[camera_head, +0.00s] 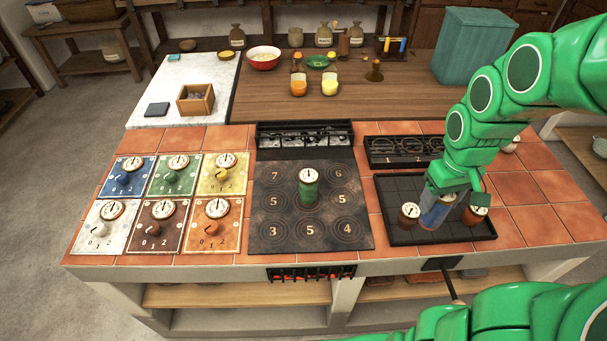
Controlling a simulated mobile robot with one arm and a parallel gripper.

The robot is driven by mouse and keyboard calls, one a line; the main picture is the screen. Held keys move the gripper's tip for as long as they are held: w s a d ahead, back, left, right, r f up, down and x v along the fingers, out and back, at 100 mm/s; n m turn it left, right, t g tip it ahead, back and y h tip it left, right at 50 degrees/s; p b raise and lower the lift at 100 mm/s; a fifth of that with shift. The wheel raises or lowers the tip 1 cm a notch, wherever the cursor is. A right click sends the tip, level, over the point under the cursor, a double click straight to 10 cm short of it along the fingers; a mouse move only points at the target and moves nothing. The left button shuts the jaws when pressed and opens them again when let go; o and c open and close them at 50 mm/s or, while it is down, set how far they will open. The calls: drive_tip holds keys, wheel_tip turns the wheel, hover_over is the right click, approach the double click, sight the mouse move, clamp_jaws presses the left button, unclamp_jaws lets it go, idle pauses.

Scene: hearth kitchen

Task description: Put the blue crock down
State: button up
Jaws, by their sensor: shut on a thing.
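The blue crock (435,214) is in my gripper (452,193), over or on the dark tray (424,184) at the right of the counter. My green gripper hides the crock's upper part. I cannot tell whether its base touches the tray. A brown crock with a white dial (409,215) stands just left of it, and a reddish-brown crock (475,214) just right of it. A green crock (309,190) with a dial on top stands on the black hob plate (267,238), among rings marked with numbers.
Several coloured dial panels (121,177) lie at the left. A dark rack with rings (402,151) lies behind the tray. Behind are a wooden box (195,99), a red bowl (263,58), orange and yellow cups (298,88), and a teal bin (480,47). Bare tiles lie right of the tray.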

drive_tip(key=w+a, duration=0.7)
drive_tip(key=a, duration=0.1)
drive_tip(key=shift+w, duration=0.15)
drive_tip(key=w+a, duration=0.1)
drive_tip(key=a, duration=0.1)
drive_tip(key=w+a, duration=0.1)
drive_tip(key=a, duration=0.2)
drive_tip(key=w+a, duration=0.1)
drive_tip(key=a, duration=0.1)
drive_tip(key=shift+w+a+r, duration=0.15)
drive_tip(key=shift+w+a, duration=0.1)
drive_tip(key=shift+w, duration=0.15)
drive_tip(key=w+a, duration=0.3)
drive_tip(key=a, duration=1.2)
drive_tip(key=shift+w+a+f, duration=0.95)
drive_tip(key=shift+w+f, duration=1.2)
drive_tip(key=shift+w, duration=0.05)
drive_tip(key=shift+w+a+f, duration=1)
drive_tip(key=shift+w+f, duration=1.15)
drive_tip(key=shift+f, duration=0.05)
drive_tip(key=shift+w+a+f, duration=0.95)
drive_tip(key=shift+w+f, duration=1.2)
drive_tip(key=shift+w, duration=0.05)
drive_tip(key=shift+f, duration=0.1)
drive_tip(key=o, duration=1.3)
